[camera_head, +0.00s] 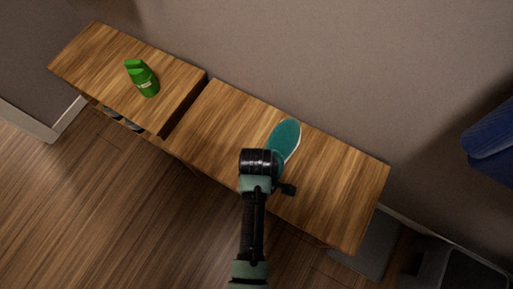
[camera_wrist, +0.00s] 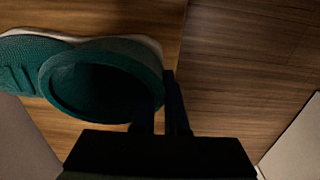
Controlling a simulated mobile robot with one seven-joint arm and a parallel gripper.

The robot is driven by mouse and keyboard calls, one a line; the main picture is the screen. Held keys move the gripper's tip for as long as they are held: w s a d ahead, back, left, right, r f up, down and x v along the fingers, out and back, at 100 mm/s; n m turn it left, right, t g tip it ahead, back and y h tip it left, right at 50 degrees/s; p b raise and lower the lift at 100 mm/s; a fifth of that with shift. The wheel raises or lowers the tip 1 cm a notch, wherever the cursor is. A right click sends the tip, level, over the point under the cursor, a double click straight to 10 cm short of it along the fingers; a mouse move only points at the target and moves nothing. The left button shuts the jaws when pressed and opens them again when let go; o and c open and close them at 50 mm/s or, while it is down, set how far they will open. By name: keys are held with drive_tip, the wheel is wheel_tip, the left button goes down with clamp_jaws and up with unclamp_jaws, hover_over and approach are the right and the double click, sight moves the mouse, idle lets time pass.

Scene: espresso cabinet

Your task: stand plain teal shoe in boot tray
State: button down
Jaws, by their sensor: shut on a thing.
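The plain teal shoe (camera_head: 286,136) is over the right part of the wooden bench, with a pale sole edge, its toe pointing toward the wall. My gripper (camera_wrist: 165,110) is shut on the rim of the shoe's opening at the heel end. In the head view my wrist hides the heel and the fingers. I cannot tell whether the sole touches the wood. A dark, rimmed tray-like thing (camera_head: 440,262) is on the floor at lower right; I cannot tell if it is the boot tray.
The bench (camera_head: 335,190) is bare right of the shoe. A grey flat thing (camera_head: 368,250) lies by the bench's right end. Something blue (camera_head: 490,140) hangs at the right.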

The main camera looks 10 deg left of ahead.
drive_tip(key=shift+r, duration=0.1)
drive_tip(key=c, duration=0.9)
unclamp_jaws()
drive_tip(key=shift+f, duration=0.2)
drive_tip(key=shift+c, duration=0.2)
drive_tip(key=shift+r, duration=0.1)
